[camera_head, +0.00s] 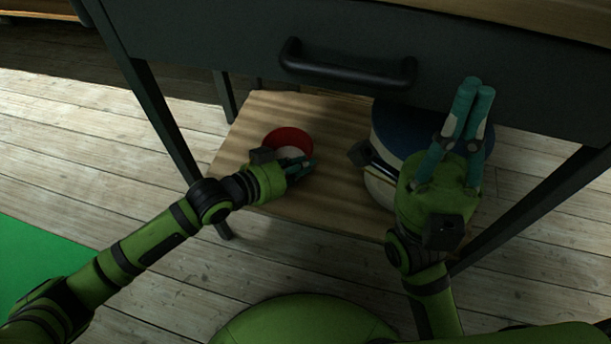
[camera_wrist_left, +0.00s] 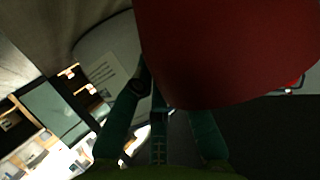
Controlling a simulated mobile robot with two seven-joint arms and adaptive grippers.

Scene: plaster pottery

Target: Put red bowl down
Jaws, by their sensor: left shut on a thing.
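The red bowl (camera_head: 287,138) is at the lower wooden shelf under the drawer, left of its middle. My left gripper (camera_head: 297,166) is at the bowl's near side, shut on it. A pale patch shows just below the red part, partly hidden by the fingers. In the left wrist view the bowl (camera_wrist_left: 230,50) fills the upper right, tight against the fingers. I cannot tell whether its base touches the shelf. My right gripper (camera_head: 478,90) is empty in front of the drawer, its teal fingers pointing up and close together.
The wooden shelf (camera_head: 335,200) has free room between the bowl and a round blue-topped pale object (camera_head: 395,125) at right. The drawer front with a dark handle (camera_head: 345,70) hangs above. Dark legs (camera_head: 165,120) flank the shelf. A green mat (camera_head: 40,265) lies at left.

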